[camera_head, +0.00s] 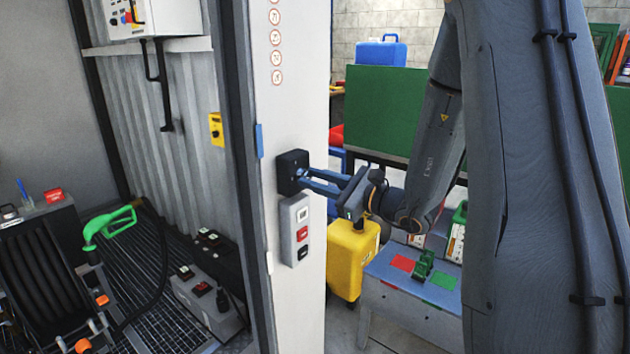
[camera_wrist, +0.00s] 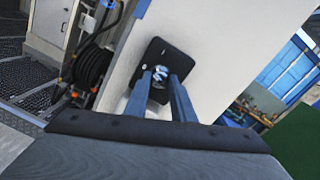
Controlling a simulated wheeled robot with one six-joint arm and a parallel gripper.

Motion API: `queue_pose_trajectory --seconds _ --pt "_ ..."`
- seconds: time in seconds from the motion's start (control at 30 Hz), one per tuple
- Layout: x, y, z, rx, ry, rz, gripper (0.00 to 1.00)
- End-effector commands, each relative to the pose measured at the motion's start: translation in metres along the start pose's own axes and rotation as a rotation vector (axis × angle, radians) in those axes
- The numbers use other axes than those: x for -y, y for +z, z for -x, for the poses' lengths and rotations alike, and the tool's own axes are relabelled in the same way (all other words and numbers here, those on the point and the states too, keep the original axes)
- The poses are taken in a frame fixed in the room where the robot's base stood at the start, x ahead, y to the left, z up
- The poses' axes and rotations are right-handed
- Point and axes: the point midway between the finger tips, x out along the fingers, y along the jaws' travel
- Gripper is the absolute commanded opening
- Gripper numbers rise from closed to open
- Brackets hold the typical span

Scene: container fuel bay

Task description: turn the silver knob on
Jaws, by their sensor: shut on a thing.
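The silver knob (camera_wrist: 161,72) sits on a black square plate (camera_wrist: 178,57) on the white post. In the wrist view my gripper (camera_wrist: 167,76) has its two blue-grey fingers on either side of the knob, shut on it. In the head view the black plate (camera_head: 292,172) is on the post's face, and my gripper (camera_head: 304,178) reaches it from the right. There the knob itself is hidden behind the fingertips. How far the knob is turned cannot be told.
A grey box with red and black buttons (camera_head: 295,230) is just below the plate. A yellow jerrycan (camera_head: 352,258) and a grey bench with red and green patches (camera_head: 410,295) stand below my arm. A green fuel nozzle (camera_head: 108,224) is inside the container at left.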

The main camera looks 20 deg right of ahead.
Motion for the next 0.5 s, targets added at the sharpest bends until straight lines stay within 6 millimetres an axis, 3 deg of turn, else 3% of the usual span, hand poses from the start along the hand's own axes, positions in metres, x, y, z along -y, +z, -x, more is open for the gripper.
queue_pose_trajectory --seconds 0.5 --pt "-0.0009 0.0001 0.0001 0.020 -0.015 -0.476 0.00"
